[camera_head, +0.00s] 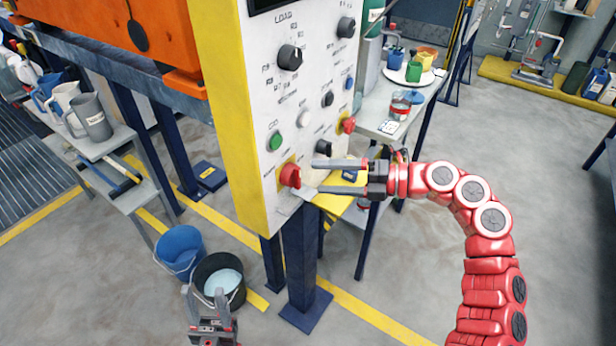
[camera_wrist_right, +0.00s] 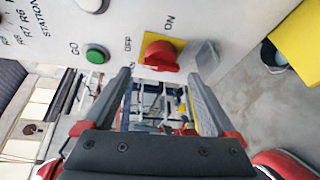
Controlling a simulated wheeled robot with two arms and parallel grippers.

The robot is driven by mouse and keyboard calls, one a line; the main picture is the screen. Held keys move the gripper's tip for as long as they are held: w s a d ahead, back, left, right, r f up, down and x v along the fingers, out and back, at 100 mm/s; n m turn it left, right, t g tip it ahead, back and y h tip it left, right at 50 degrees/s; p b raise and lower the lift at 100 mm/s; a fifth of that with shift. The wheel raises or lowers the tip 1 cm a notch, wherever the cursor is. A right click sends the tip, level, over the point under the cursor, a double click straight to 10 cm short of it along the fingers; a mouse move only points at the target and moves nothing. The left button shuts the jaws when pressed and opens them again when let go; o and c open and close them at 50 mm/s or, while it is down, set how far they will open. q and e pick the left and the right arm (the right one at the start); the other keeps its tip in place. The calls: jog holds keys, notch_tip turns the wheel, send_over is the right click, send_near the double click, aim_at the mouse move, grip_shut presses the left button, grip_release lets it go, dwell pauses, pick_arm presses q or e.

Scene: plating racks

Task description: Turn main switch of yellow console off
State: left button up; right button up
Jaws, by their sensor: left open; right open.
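The yellow console (camera_head: 222,90) has a white front panel with a red main switch (camera_head: 290,176) on a yellow plate at its lower corner. The right wrist view shows this switch (camera_wrist_right: 162,56) between OFF and ON lettering; I cannot tell its exact setting. My right gripper (camera_head: 318,177) is open and empty, its fingers pointing at the switch from the right. In the right wrist view the fingertips (camera_wrist_right: 158,75) lie either side of the switch, apparently short of it. My left gripper (camera_head: 205,290) is open and empty, low in front of a black bucket.
A green button (camera_head: 275,141), a black knob (camera_head: 323,146) and another red knob (camera_head: 348,125) sit close by on the panel. A clear tab (camera_wrist_right: 206,55) is beside the switch. The black bucket (camera_head: 206,300) and a blue bucket (camera_head: 180,250) stand on the floor.

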jog(key=v, duration=1.2)
jog(key=shift+b, duration=0.4)
jog(key=shift+d+r, duration=0.1)
